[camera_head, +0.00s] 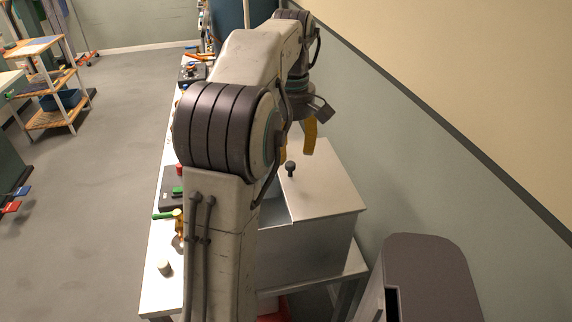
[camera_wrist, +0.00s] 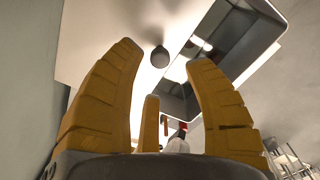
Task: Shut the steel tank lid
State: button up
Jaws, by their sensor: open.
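The steel tank (camera_head: 310,250) is a box standing on the bench. Its flat lid (camera_head: 325,190) lies over part of the top, with a dark round knob (camera_head: 290,168) standing on it. An uncovered opening shows beside the lid, and the wrist view shows the tank's inner walls (camera_wrist: 238,52) there. My gripper (camera_head: 297,148) is above the lid, near the knob, with its yellow fingers apart. In the wrist view, the knob (camera_wrist: 160,57) appears between the fingertips, and nothing is gripped. My arm hides the tank's left part in the head view.
The white bench (camera_head: 157,290) carries a small pale cylinder (camera_head: 164,267), a green-handled valve (camera_head: 167,214) and a button box (camera_head: 172,190) left of my arm. A wall runs close on the right. A dark grey bin (camera_head: 430,270) stands at front right. Open floor lies left.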

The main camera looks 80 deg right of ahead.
aim_at(290, 163)
jog(key=shift+f+b, duration=0.3)
jog(key=shift+f, duration=1.9)
grip_shut()
